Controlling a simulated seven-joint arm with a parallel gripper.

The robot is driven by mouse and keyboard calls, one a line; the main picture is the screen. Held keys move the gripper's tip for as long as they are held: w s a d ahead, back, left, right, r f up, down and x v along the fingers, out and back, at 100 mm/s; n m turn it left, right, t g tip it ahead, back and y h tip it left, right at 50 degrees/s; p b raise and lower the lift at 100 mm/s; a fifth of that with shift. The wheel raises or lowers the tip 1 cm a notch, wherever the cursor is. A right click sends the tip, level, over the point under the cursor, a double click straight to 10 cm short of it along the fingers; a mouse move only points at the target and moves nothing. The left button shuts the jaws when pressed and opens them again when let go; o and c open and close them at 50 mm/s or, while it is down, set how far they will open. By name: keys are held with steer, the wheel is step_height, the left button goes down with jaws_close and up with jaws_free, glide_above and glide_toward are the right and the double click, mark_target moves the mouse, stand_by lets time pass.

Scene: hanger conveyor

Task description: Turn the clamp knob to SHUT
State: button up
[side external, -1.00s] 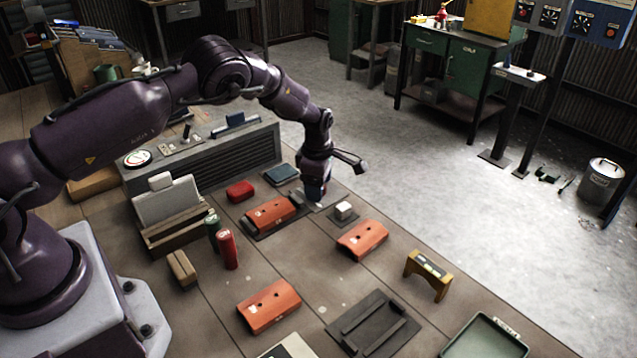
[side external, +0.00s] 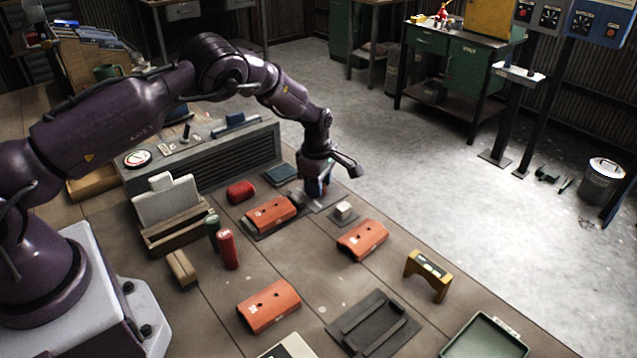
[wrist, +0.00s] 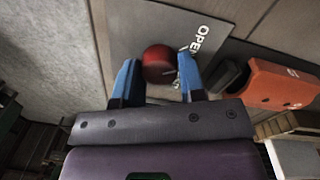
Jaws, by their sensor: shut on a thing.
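The clamp knob (wrist: 158,64) is round and red with a pale pointer mark, and sits on a grey plate (wrist: 150,28) in the wrist view. In the side external view my gripper (side external: 318,190) is low over the plate, just right of an orange part (side external: 270,213), and hides the knob.
The orange part on a dark base stands close to the left of my gripper. A red object (side external: 240,191) and a dark blue pad (side external: 281,174) lie to the left.

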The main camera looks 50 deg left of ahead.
steer(key=m, duration=0.4)
steer(key=shift+m, duration=0.3)
steer(key=m, duration=0.3)
steer(key=shift+m, duration=0.3)
steer(key=m, duration=0.3)
steer(key=shift+a+m+h, duration=0.1)
steer(key=shift+m+h, duration=0.2)
steer(key=shift+r+m, duration=0.1)
steer(key=shift+m, duration=1.8)
steer(key=o, duration=0.9)
steer(key=shift+o, duration=0.2)
step_height(320, 180, up, 13)
steer(key=shift+s+a, duration=0.15)
steer(key=shift+a, duration=0.1)
steer(key=shift+m, duration=0.4)
